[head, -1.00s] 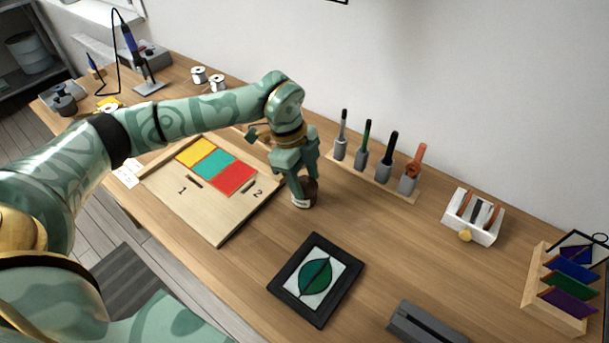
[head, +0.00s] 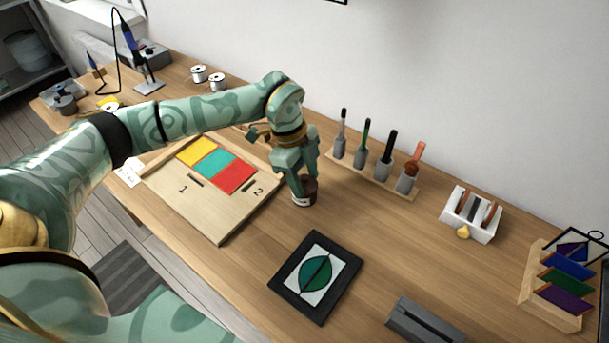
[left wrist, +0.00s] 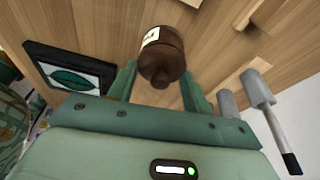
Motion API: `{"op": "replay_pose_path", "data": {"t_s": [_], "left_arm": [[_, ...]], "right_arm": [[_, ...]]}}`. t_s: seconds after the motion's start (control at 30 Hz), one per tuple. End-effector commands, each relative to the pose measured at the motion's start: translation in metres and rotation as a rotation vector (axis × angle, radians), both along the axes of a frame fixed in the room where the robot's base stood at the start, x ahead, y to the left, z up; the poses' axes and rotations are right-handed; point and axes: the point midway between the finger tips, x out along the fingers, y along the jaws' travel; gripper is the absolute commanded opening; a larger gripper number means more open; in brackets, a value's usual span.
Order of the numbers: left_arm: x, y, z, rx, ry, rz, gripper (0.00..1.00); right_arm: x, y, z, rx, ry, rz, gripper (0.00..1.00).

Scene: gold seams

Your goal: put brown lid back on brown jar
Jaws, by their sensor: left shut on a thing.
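The brown jar (head: 304,198) with a white label stands on the wooden table, beside the right corner of the numbered board. My left gripper (head: 303,180) is over it, pointing down, with its fingers around the jar's top. In the left wrist view the jar (left wrist: 169,45) lies between the two fingers of my left gripper (left wrist: 158,82). The brown lid (left wrist: 160,72), with a small knob, is at the jar's mouth, and the gripper is shut on it. Whether the lid is fully seated I cannot tell. My right gripper is not in view.
The board (head: 218,225) with coloured tiles lies to the left. A tool rack (head: 375,182) stands to the right, with a white box (head: 471,216) beyond. A framed leaf panel (head: 314,278) lies in front. Bare table lies right of the jar.

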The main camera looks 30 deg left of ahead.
Motion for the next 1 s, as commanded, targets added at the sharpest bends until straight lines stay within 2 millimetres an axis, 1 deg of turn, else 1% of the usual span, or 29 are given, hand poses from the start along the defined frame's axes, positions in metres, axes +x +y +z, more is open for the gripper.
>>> {"op": "replay_pose_path", "data": {"t_s": [0.23, 0.27, 0.3, 0.33, 0.53, 0.57, 0.6, 0.63, 0.87, 1.0], "left_arm": [[0.0, 0.0003, -0.0011, 0.001, 0.0, 0.001, 0.28], [0.0002, 0.0004, -0.0016, 0.001, 0.0, 0.001, 0.58], [0.0001, 0.0004, -0.0019, 0.001, 0.0, 0.001, 0.69], [0.0001, 0.0004, -0.002, 0.001, 0.0, 0.001, 0.75], [0.0001, 0.0004, -0.0018, 0.001, 0.0, 0.001, 0.75], [0.0001, 0.0004, -0.0018, 0.001, 0.0, 0.001, 0.83], [0.0001, 0.0003, -0.0018, 0.001, 0.0, 0.001, 0.94], [0.0001, 0.0004, -0.0017, 0.001, 0.0, 0.001, 0.97], [0.0001, 0.0004, -0.0013, 0.001, 0.0, 0.001, 0.97], [0.0001, 0.0003, 0.0033, 0.001, -0.001, 0.001, 0.97]], "right_arm": [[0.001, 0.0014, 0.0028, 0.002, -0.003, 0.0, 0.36], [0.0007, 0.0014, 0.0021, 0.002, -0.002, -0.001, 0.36], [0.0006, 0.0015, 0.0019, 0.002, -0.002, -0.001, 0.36], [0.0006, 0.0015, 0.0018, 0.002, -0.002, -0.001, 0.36], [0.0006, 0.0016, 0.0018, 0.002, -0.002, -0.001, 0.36], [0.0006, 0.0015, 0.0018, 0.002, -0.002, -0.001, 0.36], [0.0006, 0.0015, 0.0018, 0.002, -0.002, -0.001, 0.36], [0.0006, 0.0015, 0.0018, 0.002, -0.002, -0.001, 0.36], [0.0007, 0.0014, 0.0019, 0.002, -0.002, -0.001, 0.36], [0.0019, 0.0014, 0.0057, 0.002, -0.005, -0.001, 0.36]]}}
